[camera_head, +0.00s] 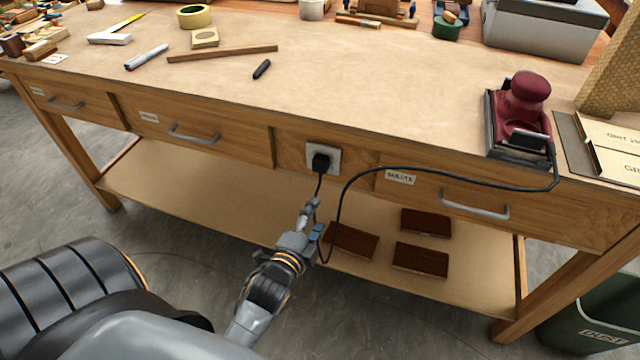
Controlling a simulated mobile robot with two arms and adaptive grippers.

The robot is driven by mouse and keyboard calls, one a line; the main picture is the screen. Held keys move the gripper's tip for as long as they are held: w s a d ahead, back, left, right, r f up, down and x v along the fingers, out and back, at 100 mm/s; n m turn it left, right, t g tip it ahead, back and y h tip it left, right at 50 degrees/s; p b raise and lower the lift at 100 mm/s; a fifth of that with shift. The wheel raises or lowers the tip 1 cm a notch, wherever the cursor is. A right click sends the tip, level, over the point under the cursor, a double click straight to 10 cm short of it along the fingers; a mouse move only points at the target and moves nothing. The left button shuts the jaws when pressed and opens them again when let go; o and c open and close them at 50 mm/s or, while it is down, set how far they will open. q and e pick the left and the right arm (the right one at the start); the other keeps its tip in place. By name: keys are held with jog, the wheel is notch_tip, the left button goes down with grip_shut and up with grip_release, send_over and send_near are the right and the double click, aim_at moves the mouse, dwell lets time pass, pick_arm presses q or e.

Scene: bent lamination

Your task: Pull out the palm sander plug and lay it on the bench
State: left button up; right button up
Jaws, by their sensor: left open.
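The palm sander (522,105) is dark red with a black base and sits at the right end of the workbench (350,80). Its black cord (430,173) runs over the front edge and loops down in front of the bench. The black plug (320,161) sits in a pale outlet (334,153) on the bench's front face, between the drawers. My left gripper (312,205) is open, just below the plug and in front of the bench, apart from the plug. The cord hangs from the plug close to the gripper's fingers. My right gripper is not in view.
Drawers with metal handles (475,208) flank the outlet. Brown blocks (421,258) lie on the lower shelf. A black marker (262,69) and a wooden strip (222,54) lie on the benchtop. The benchtop above the outlet is largely clear. A green bin (590,315) stands at lower right.

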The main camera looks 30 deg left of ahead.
pick_arm(q)
jog(key=m+t+y+b, duration=0.1)
jog(key=m+t+b, duration=0.1)
send_near(319, 168)
jog(key=shift+w+y+p, duration=0.3)
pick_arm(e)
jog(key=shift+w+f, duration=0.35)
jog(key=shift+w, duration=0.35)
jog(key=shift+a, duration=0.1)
pick_arm(q)
jog(key=b+x, duration=0.1)
jog(key=x, duration=0.4)
jog(key=shift+f+b, duration=0.15)
jog(key=shift+b, duration=0.15)
jog(key=shift+p+x, duration=0.4)
jog(key=shift+x, duration=1.6)
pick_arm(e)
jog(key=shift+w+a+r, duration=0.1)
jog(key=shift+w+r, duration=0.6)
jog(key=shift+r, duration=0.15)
